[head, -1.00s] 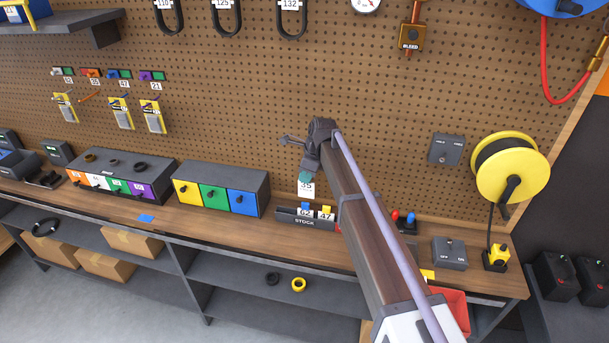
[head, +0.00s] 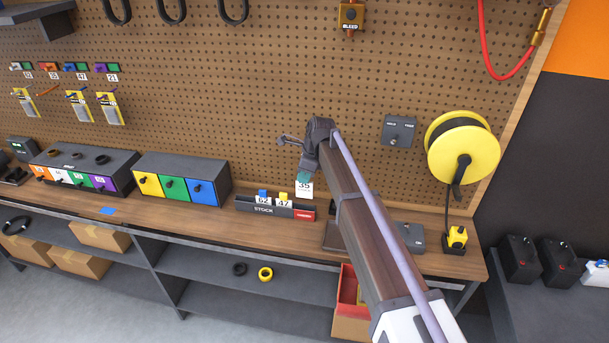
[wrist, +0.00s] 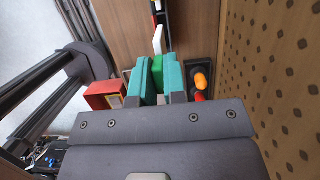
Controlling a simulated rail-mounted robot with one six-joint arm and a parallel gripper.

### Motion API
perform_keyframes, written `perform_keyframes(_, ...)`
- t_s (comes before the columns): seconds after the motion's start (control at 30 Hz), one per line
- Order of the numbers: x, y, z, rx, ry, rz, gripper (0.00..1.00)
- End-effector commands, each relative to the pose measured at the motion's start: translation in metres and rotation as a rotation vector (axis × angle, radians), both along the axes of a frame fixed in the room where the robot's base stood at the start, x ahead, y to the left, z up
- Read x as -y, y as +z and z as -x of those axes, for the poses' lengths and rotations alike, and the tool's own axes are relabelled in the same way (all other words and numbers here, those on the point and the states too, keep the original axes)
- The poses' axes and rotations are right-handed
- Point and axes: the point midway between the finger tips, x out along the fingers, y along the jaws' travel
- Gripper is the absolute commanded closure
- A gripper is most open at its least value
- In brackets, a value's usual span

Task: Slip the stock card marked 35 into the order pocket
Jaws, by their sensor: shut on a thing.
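My gripper (head: 304,176) is shut on the stock card marked 35 (head: 305,190), a white card hanging upright below the fingertips. In the wrist view, a green piece (wrist: 156,72) shows between the teal finger pads. In the head view, the card appears just above the right end of the dark STOCK rack (head: 262,211). Whether it touches the rack is unclear. Cards marked 62 (head: 263,199) and 47 (head: 284,202) stand in the rack. A red-labelled section (head: 304,216) is at its right end; its text is too small to read, so I cannot confirm the order pocket.
A blue-drawer cabinet (head: 203,192) stands left of the rack. A grey switch box (head: 410,237) and yellow plug (head: 457,238) are to the right. The pegboard (head: 270,100) rises behind. A red bin (head: 347,286) is below the bench.

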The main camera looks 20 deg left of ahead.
Motion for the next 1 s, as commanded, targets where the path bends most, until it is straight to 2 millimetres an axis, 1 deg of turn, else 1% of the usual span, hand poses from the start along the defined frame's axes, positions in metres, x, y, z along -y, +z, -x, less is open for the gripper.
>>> perform_keyframes(0.03, 0.000, -0.008, 0.000, 0.000, 0.000, 0.000, 1.00)
perform_keyframes(0.1, 0.000, -0.014, 0.000, 0.000, 0.000, 0.000, 1.00)
perform_keyframes(0.8, 0.000, -0.068, 0.000, 0.000, 0.000, 0.000, 1.00)
perform_keyframes(1.0, 0.000, -0.081, 0.000, 0.000, 0.000, 0.000, 1.00)
